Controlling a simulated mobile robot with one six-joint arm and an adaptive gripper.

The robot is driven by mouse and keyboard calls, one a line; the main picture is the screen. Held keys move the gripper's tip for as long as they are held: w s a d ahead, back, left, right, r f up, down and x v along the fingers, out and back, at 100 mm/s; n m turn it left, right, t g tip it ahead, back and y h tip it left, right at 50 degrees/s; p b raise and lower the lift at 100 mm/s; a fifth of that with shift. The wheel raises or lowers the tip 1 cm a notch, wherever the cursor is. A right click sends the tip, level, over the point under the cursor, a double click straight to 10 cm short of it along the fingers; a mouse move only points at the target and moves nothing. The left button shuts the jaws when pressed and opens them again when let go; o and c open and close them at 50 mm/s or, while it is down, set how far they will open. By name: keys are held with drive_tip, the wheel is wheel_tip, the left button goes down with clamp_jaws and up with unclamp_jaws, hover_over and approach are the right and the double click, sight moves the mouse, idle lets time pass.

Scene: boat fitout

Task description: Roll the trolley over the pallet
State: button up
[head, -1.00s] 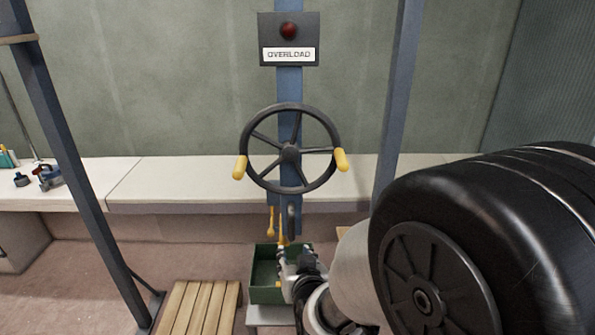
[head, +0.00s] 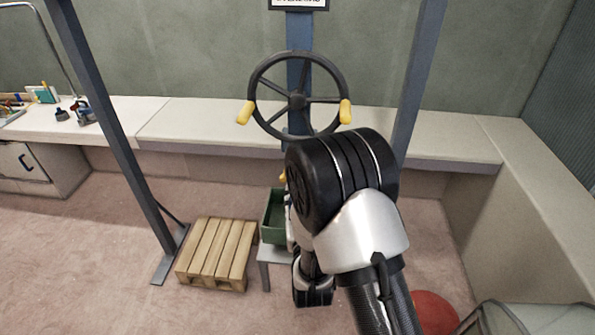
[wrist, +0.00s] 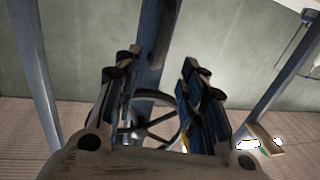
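The wooden pallet (head: 217,252) lies on the floor left of the post, empty on top. The trolley does not show clearly in either view. A black spoked handwheel (head: 297,101) with two yellow grips (head: 245,112) (head: 346,111) is mounted on the blue post. In the wrist view my gripper (wrist: 160,80) is open, its fingers apart with nothing between them. The handwheel (wrist: 155,112) shows beyond the fingers, partly hidden by them and the gripper body. In the head view my arm hides the gripper.
A green bin (head: 272,217) stands on a small grey stand (head: 268,254), partly behind my arm. Blue uprights (head: 110,120) (head: 417,75) stand on both sides. A long pale bench (head: 210,125) runs behind. A red round object (head: 435,312) lies lower right. Floor at left is clear.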

drive_tip(key=w, duration=0.3)
drive_tip(key=w+a, duration=0.1)
drive_tip(key=w, duration=0.3)
drive_tip(key=w+b, duration=0.1)
drive_tip(key=w, duration=0.2)
drive_tip(key=shift+w+a, duration=0.3)
drive_tip(key=shift+a, duration=0.1)
drive_tip(key=shift+c, duration=0.5)
clamp_jaws()
